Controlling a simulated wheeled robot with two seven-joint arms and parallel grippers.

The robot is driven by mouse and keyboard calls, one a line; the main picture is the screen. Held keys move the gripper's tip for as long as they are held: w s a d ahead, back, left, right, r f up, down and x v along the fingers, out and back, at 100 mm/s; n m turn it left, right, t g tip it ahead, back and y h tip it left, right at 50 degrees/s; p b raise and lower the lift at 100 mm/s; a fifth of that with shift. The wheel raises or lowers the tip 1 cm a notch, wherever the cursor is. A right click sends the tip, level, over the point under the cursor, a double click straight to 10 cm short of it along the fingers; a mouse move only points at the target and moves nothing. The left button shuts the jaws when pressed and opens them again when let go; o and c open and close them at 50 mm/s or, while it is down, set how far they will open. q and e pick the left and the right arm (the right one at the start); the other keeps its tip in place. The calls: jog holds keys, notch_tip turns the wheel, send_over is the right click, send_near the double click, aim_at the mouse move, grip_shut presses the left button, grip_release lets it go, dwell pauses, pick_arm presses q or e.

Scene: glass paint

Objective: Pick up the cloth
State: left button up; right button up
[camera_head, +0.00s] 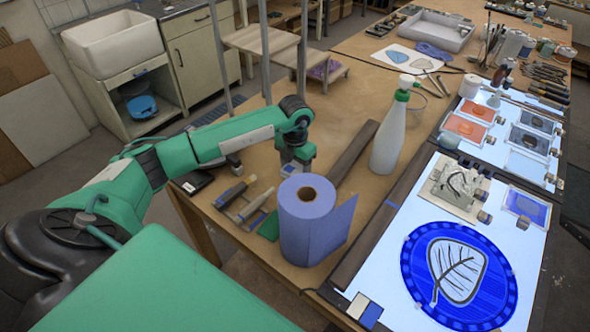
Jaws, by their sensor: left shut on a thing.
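My left gripper (290,170) points down over the wooden table, just behind a standing blue roll (303,225). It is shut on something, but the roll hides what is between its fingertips. The roll has a brown core and a loose sheet hanging out to its right; I cannot tell whether it is cloth or paper. A crumpled blue-purple cloth (434,51) lies far back on the table, well apart from my gripper. My right gripper is not in view.
A white spray bottle (389,135) with a green collar stands right of my gripper. Tools (242,195) lie left of the roll. A lit panel (395,292) on the right bears a blue glass disc (484,290) with a leaf. A white sink (113,45) stands far left.

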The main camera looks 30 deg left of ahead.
aim_at(295, 169)
pick_arm(q)
notch_tip(295, 169, up, 20)
jog(key=b, duration=0.5)
jog(key=shift+f, duration=0.25)
